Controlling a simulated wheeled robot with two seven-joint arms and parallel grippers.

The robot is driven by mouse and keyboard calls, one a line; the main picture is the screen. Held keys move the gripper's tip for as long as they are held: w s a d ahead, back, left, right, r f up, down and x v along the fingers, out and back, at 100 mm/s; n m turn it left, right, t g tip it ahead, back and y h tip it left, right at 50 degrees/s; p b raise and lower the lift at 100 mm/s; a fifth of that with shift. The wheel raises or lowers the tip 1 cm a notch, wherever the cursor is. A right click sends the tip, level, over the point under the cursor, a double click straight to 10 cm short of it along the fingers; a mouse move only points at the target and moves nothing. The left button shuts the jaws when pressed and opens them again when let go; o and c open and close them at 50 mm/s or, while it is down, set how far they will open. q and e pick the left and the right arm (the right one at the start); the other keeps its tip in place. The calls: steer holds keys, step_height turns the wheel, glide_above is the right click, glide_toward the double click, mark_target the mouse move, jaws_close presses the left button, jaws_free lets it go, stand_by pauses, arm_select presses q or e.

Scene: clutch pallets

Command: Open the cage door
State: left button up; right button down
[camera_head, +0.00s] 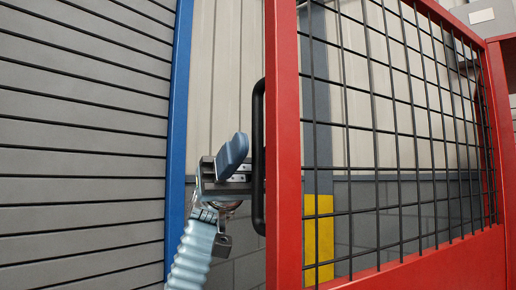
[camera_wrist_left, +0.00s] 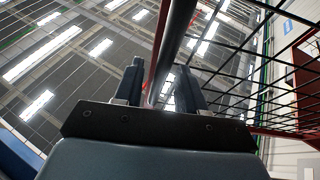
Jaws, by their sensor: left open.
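The cage door is a red frame (camera_head: 284,150) with black wire mesh (camera_head: 385,130), filling the right half of the head view. A black vertical handle (camera_head: 258,180) is on its left edge. My left gripper (camera_head: 236,160) is just left of the handle, close to it, and open. In the left wrist view, the two dark fingers (camera_wrist_left: 160,88) stand apart, and the dark handle bar (camera_wrist_left: 176,40) runs down the picture to the gap between them. I cannot tell whether either finger touches it. One finger is largely hidden in the head view. My right gripper is not in view.
A grey slatted panel (camera_head: 80,150) with a blue post (camera_head: 178,130) stands on the left. A pale wall with a grey block base (camera_head: 240,270) and a yellow-marked post (camera_head: 318,235) lie behind the door. The gap between blue post and door is narrow.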

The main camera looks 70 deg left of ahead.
arm_select(q)
steer(key=p+v, duration=0.1)
steer(key=v, duration=1.1)
steer(key=shift+a+f, duration=0.2)
steer(key=shift+a, duration=0.15)
